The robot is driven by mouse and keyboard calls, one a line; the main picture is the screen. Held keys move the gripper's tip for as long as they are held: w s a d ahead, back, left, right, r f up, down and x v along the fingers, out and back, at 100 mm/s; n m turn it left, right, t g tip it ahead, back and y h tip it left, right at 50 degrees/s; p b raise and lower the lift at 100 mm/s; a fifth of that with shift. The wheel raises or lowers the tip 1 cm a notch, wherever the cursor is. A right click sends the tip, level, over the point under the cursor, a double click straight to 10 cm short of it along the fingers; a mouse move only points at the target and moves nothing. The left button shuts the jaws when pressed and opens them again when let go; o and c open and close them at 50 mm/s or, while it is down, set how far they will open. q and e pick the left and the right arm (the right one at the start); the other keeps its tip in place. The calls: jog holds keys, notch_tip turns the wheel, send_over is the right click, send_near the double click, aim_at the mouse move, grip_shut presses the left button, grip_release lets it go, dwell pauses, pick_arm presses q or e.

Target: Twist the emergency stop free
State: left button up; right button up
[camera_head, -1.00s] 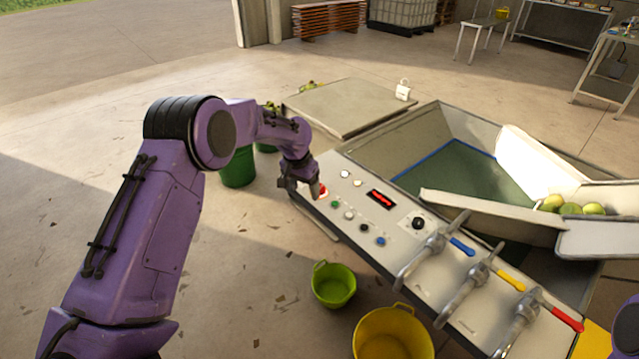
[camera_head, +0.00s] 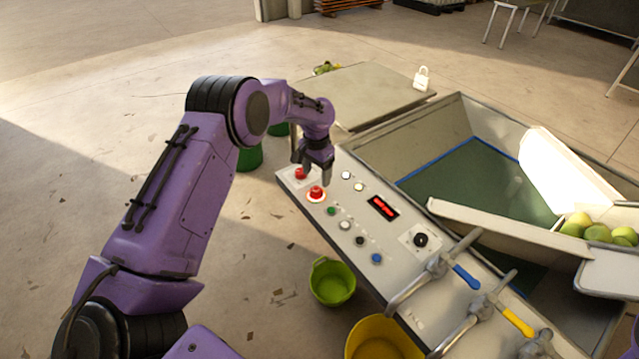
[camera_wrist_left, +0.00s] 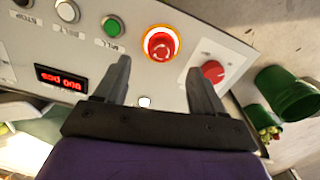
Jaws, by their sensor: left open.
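The emergency stop (camera_head: 316,191) is a red mushroom button with a bright ring around its base, on the grey control panel (camera_head: 395,270). In the left wrist view the emergency stop (camera_wrist_left: 161,44) shows a yellow-orange lit ring and lies ahead of the fingertips, between their lines. A second red knob (camera_head: 299,174) on a pale plate sits beside it; in the wrist view this knob (camera_wrist_left: 213,71) is near the right finger's tip. My left gripper (camera_head: 315,168) is open and empty above the panel, apart from the button; its fingers show in the wrist view (camera_wrist_left: 160,68). My right gripper is out of view.
A green button (camera_head: 331,211), other small buttons, a red display (camera_head: 383,208) and several levers (camera_head: 437,266) share the panel. A hopper (camera_head: 470,170) lies behind. A green bucket (camera_head: 332,282) and a yellow bucket (camera_head: 382,340) stand on the floor in front.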

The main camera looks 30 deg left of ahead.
aim_at(316, 189)
pick_arm(q)
jog(key=f, duration=0.3)
jog(key=f+p, duration=0.1)
jog(key=f, duration=0.2)
jog(key=shift+a+f, duration=0.2)
jog(key=shift+f, duration=0.1)
jog(key=c, duration=1.1)
jog(key=shift+o, duration=0.2)
jog(key=m+b, duration=0.2)
jog(key=m, duration=0.1)
jog(key=shift+f, duration=0.1)
jog(key=shift+m+b, duration=0.65)
jog(key=shift+m, duration=1.65)
jog(key=shift+r, duration=0.2)
